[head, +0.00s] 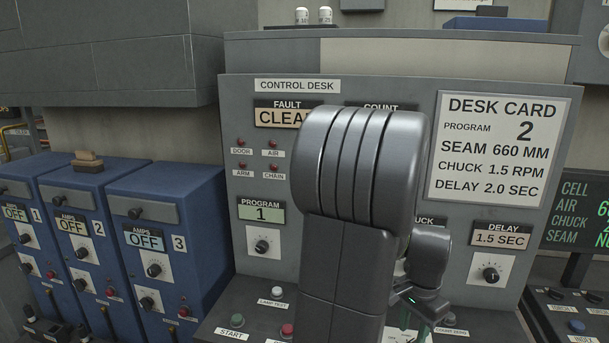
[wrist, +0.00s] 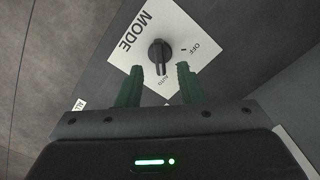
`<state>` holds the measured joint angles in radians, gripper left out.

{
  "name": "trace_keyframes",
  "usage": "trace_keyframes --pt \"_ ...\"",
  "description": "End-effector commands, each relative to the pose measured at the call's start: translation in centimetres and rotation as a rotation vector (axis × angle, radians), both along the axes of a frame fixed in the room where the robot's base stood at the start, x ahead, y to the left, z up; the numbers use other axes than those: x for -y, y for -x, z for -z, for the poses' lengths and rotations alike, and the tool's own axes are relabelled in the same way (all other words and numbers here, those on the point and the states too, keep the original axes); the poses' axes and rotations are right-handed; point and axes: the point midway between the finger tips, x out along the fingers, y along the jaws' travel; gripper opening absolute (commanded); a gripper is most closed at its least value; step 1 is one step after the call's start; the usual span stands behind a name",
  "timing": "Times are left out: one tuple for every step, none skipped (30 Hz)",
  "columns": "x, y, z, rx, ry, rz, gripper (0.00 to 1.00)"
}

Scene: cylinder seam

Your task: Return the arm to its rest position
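My arm stands raised in front of the control desk (head: 340,82) in the head view, its dark grey links covering the middle of the panel. My gripper (wrist: 159,68) has two dark green fingers, spread apart with nothing held between them. In the wrist view, the black MODE knob (wrist: 160,52) sits on a white plate just beyond and between the fingertips. I cannot tell whether the fingers touch it. In the head view the gripper is low, behind my arm, and its fingertips are mostly hidden.
The desk card (head: 498,150) reads program 2, delay 2.0 sec. The program display (head: 262,212) reads 1 and the delay display (head: 501,238) reads 1.5 sec. Several blue AMPS boxes (head: 175,207) stand left. A status screen (head: 580,215) is at right. START (head: 237,321) is on the lower ledge.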

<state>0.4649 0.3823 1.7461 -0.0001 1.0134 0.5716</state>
Motion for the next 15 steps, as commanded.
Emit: trace_keyframes --pt "0.0 0.1 0.9 -0.003 -0.002 0.000 0.34" --pt "0.0 0.1 1.3 -0.004 -0.002 0.000 0.34" --pt "0.0 0.0 1.9 -0.003 -0.002 0.000 0.34" --pt "0.0 0.1 2.2 -0.003 -0.002 0.000 0.34" --pt "0.0 0.1 2.5 -0.003 -0.002 0.000 0.34" --pt "0.0 0.1 2.9 -0.002 -0.001 0.000 0.34" --pt "0.0 0.1 3.1 -0.003 -0.001 0.000 0.34" --pt "0.0 0.1 3.3 -0.002 -0.001 0.000 0.34" --pt "0.0 0.0 3.5 -0.001 0.000 0.000 0.34" --pt "0.0 0.0 3.6 0.000 0.000 0.000 0.34" --pt "0.0 0.0 3.6 0.000 0.000 -0.002 0.34" --pt "0.0 0.0 3.6 0.001 0.000 -0.007 0.34" --pt "0.0 0.0 3.5 0.001 0.000 -0.009 0.34" --pt "0.0 0.0 3.5 0.001 0.001 -0.010 0.34" --pt "0.0 0.0 3.5 0.001 0.001 -0.011 0.34"
